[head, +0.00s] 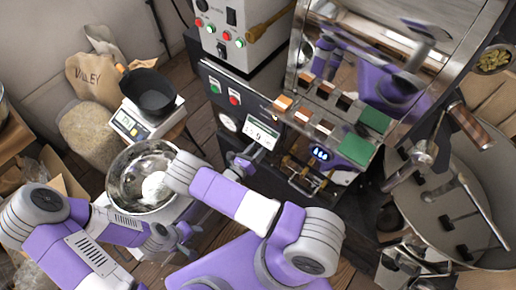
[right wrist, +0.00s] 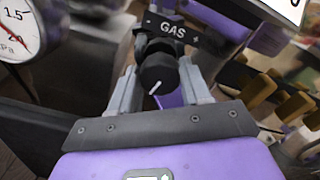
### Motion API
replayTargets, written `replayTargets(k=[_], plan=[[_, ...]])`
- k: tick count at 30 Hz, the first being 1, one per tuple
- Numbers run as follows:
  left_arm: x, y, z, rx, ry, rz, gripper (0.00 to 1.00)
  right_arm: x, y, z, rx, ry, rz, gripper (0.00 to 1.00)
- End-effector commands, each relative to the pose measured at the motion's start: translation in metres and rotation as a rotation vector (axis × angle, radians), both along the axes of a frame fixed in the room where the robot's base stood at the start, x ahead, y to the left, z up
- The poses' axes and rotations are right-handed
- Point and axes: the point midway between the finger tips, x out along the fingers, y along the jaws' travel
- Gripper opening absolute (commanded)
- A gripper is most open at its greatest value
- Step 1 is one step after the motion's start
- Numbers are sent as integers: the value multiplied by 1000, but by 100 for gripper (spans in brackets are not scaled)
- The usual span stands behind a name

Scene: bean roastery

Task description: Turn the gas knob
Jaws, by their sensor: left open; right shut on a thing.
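The black gas knob (right wrist: 158,72) with a white pointer line sits under a black label reading GAS (right wrist: 172,28) in the right wrist view. The pointer line is tilted, running from lower left to upper right. My right gripper (right wrist: 157,85) has one finger on each side of the knob and is shut on it. In the head view my right gripper (head: 243,160) is at the machine's front below the small display, and the knob is hidden there. My left gripper (head: 183,243) is open and empty, beside the steel bowl, away from the machine.
A pressure gauge (right wrist: 20,32) is left of the knob, and a white display (head: 261,132) is above it. The steel bowl (head: 120,170) and a scale (head: 130,122) with a black pan (head: 150,95) stand at left. The round cooling tray (head: 440,215) is at right.

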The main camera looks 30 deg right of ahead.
Motion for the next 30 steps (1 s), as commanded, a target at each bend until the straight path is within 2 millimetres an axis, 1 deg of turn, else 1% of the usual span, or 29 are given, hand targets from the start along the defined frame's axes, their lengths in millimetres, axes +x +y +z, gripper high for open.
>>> replayTargets(k=[3,9,24,25,29,30], plan=[[0,0,1,0,0,0,43,1,1,1,21,-52,3,17],[0,0,1,0,0,0,43,1,1,1,41,-100,3,17],[0,0,1,0,0,0,43,1,1,1,48,-118,3,17],[0,0,1,0,0,0,43,1,1,1,48,-117,3,50],[0,0,1,0,0,0,43,1,1,1,47,-116,2,70],[0,0,1,0,0,0,43,1,1,1,47,-115,1,73]])
